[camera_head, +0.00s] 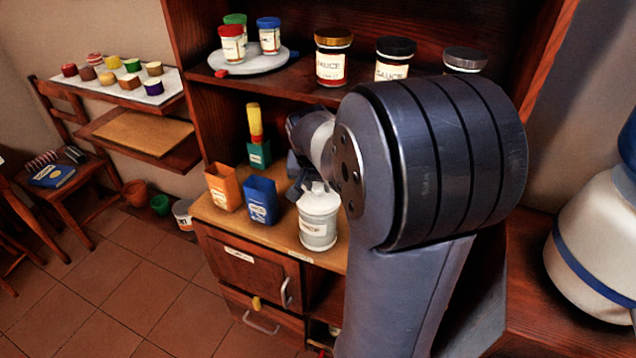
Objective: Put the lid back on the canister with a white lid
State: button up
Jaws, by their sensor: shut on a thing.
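The canister (318,232) is pale with a label and stands upright on the wooden counter, right of a blue box. Its white lid (320,198) shows at the canister's top, just under my gripper. My gripper (303,187) is shut on the lid, and my arm hides much of the grip. I cannot tell whether the lid is seated on the rim or slightly above it.
An orange box (223,188), a blue box (261,203) and a green container with a yellow top (257,140) stand left of the canister. Sauce jars (333,62) and a round tray (270,66) are on the shelf above. My arm blocks the counter's right side.

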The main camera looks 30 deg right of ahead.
jog(key=o, duration=1.6)
jog(key=shift+r, duration=0.1)
jog(key=shift+r+p, duration=2.7)
jog(key=shift+r, duration=0.75)
jog(key=shift+c, duration=0.5)
grip_shut()
